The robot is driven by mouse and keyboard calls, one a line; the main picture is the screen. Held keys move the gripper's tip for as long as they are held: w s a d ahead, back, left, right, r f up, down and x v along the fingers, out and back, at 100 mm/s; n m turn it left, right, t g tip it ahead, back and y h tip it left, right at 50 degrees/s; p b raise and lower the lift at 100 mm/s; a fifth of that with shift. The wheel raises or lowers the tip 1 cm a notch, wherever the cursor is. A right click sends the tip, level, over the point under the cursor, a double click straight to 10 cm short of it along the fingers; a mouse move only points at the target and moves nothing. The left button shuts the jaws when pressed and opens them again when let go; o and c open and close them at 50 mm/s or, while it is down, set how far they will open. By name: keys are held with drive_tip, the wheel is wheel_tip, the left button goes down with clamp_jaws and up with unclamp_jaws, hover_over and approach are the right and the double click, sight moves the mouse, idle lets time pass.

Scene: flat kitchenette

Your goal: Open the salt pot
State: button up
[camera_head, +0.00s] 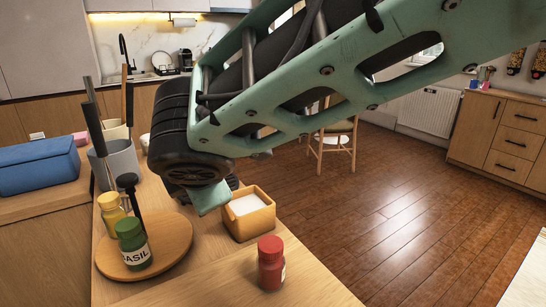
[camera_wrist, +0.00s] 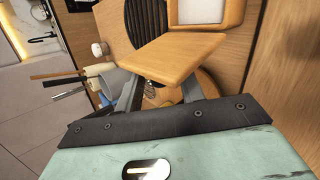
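The salt pot (camera_head: 249,222) is a square wooden box on the counter, its top uncovered and white salt showing inside. In the wrist view its white opening (camera_wrist: 200,10) is at the top. A square wooden lid (camera_wrist: 172,55) lies to one side of the opening, its corner overlapping the pot's edge in the picture. My gripper (camera_wrist: 164,84) has its two fingers apart, reaching to the lid's near edge. The lid hides the fingertips, so contact is unclear. In the head view my arm covers the lid and most of the gripper, which is just left of the pot.
A round wooden board (camera_head: 172,254) holds a green basil jar (camera_head: 133,244) and a yellow jar (camera_head: 110,209). A red jar (camera_head: 270,262) stands near the counter's right edge. A grey utensil holder (camera_head: 119,163) and a blue box (camera_head: 38,166) are at left. The floor at right is clear.

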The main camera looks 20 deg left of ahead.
drive_tip(key=v, duration=1.6)
drive_tip(key=shift+s, duration=0.2)
drive_tip(key=shift+d, duration=0.15)
